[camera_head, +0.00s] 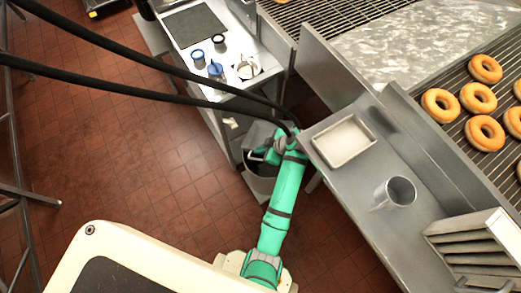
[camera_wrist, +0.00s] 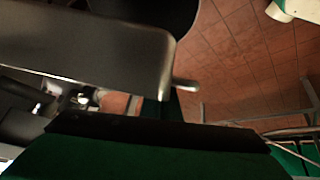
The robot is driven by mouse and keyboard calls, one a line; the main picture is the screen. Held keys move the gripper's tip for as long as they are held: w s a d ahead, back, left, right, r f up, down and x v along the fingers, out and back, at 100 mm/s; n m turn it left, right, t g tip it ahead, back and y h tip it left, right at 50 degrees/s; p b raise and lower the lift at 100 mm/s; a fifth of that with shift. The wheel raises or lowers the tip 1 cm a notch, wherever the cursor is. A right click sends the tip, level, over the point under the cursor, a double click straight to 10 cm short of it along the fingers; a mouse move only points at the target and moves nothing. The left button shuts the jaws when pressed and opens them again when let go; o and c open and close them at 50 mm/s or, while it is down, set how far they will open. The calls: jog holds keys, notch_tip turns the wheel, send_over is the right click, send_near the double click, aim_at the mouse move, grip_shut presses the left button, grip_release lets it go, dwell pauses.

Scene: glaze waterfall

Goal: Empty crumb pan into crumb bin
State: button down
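In the head view a grey metal pan (camera_head: 260,133) is at the end of my green arm, tilted, above a round grey bin (camera_head: 262,188). The bin stands on the floor between the two counters, and its dark mouth is partly covered by my arm and the pan. My gripper (camera_head: 270,152) appears shut on the pan; its fingertips are mostly hidden. In the wrist view the pan (camera_wrist: 90,55) fills the upper left as a large grey metal face, very close. I cannot see whether crumbs remain in it.
A steel counter (camera_head: 345,195) on the right holds a shallow tray (camera_head: 343,140) and a metal cup (camera_head: 395,192). Doughnuts (camera_head: 478,97) lie on a rack beyond. A left counter (camera_head: 185,50) holds several small containers. The tiled floor (camera_head: 140,150) at left is clear.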

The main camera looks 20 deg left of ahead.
jog(key=y, duration=0.3)
jog(key=shift+d+r+y, duration=0.15)
jog(key=shift+d+y, duration=0.25)
jog(key=shift+w+d+r+t+y, duration=0.1)
jog(key=shift+t+y, duration=0.05)
jog(key=shift+y, duration=0.65)
jog(key=shift+d+r+t+y, duration=0.1)
jog(key=shift+t+y, duration=0.05)
jog(key=shift+y, duration=0.65)
jog(key=shift+a, duration=0.1)
